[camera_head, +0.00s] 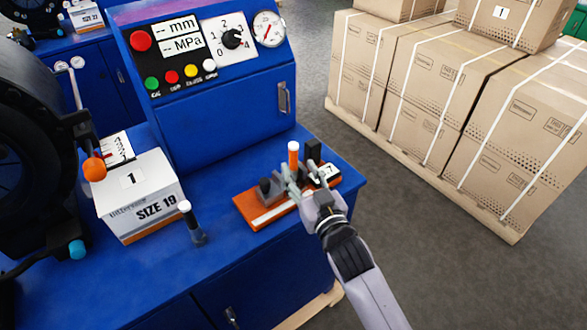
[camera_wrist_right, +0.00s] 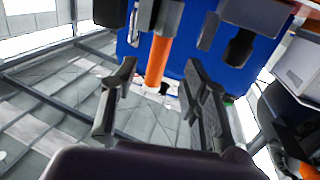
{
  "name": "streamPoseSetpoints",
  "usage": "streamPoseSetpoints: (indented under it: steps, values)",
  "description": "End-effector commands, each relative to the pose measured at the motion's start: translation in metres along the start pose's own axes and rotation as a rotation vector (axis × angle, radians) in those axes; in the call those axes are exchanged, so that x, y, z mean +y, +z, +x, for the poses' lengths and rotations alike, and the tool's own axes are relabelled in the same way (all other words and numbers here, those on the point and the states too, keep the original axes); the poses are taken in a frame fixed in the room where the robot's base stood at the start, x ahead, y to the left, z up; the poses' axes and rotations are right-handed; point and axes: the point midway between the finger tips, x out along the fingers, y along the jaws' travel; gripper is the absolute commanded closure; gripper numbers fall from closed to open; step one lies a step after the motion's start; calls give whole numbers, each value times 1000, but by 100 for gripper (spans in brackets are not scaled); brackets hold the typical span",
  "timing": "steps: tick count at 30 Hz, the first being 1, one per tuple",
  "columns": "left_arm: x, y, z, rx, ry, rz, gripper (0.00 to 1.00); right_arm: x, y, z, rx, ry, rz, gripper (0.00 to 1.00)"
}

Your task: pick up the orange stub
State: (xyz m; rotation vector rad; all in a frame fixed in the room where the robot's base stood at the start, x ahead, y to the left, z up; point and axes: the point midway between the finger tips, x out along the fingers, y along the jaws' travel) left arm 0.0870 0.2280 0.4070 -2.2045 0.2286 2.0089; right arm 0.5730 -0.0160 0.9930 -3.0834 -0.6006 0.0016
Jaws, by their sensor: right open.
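The orange stub (camera_head: 293,158), a short cylinder with a white top, stands upright among the dark pieces on the orange tray (camera_head: 254,221). Its lower part is hidden in the head view. My right gripper (camera_head: 301,181) is at the tray, close in front of the stub, with its fingers open. In the right wrist view the orange stub (camera_wrist_right: 158,60) shows between the two spread fingers of the right gripper (camera_wrist_right: 160,80). I cannot tell whether a finger touches it. My left gripper is not in view.
A black piece (camera_head: 313,149) stands just right of the stub. A dark stub with a white top (camera_head: 189,220) and a SIZE 19 box (camera_head: 142,200) stand to the left on the blue bench (camera_head: 150,272). The control panel (camera_head: 215,85) rises behind. Cartons (camera_head: 435,90) are stacked at right.

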Motion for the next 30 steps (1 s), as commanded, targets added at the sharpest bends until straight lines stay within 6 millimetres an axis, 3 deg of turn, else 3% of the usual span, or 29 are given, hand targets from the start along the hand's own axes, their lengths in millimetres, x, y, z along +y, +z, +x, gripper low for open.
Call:
streamPoseSetpoints:
  steps: [15, 24, 30]
  values:
    - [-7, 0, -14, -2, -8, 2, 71, 3, 0, 52, 1, 0, 0, 58]
    - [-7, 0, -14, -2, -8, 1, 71, 3, 2, 54, 0, 0, 0, 59]
    - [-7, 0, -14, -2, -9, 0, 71, 3, 2, 54, 0, 0, 0, 72]
